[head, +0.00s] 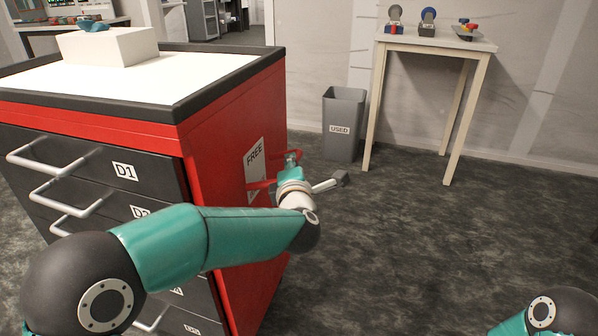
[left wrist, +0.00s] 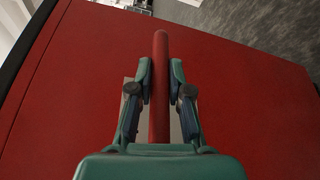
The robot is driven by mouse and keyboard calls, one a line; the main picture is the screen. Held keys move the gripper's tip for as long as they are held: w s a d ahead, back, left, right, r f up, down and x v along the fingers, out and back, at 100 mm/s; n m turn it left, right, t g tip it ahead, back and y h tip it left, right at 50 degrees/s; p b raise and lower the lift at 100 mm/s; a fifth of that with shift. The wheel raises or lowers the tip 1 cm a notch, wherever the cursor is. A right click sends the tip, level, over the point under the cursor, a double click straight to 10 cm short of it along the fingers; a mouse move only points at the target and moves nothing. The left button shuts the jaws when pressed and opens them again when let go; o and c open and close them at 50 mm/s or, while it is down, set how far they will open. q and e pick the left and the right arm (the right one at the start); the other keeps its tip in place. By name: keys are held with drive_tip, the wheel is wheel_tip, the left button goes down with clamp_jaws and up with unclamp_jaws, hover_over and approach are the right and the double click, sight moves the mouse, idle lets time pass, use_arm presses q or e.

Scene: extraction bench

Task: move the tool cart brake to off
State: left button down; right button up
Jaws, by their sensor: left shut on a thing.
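The red tool cart (head: 228,128) stands at the left with its side panel facing right. On that panel is a white plate marked FREE (head: 255,152); its lower part is partly hidden. The red brake lever (head: 260,184) sticks out from the panel beside the plate. My left gripper (head: 289,165) is at the lever, its fingers partly hidden by the wrist in the head view. In the left wrist view the lever's red bar (left wrist: 161,90) runs between the two fingers, which are shut on it. My right gripper is out of view.
The cart's front has several drawers with pale handles (head: 50,156). A white box (head: 108,47) stands on its top. A grey bin marked USED (head: 343,125) and a small table (head: 440,40) with several items stand behind. The floor at right is clear.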

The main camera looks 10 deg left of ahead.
use_arm(q)
drive_tip(key=shift+a+r+n, duration=0.2)
drive_tip(key=shift+a+n, duration=0.05)
drive_tip(key=shift+n, duration=0.05)
drive_tip(key=c, duration=1.2)
unclamp_jaws()
drive_tip(key=shift+o, duration=0.5)
drive_tip(key=shift+d, duration=0.1)
drive_tip(key=shift+s, duration=0.2)
drive_tip(key=v, duration=1.1)
drive_tip(key=shift+s, duration=0.3)
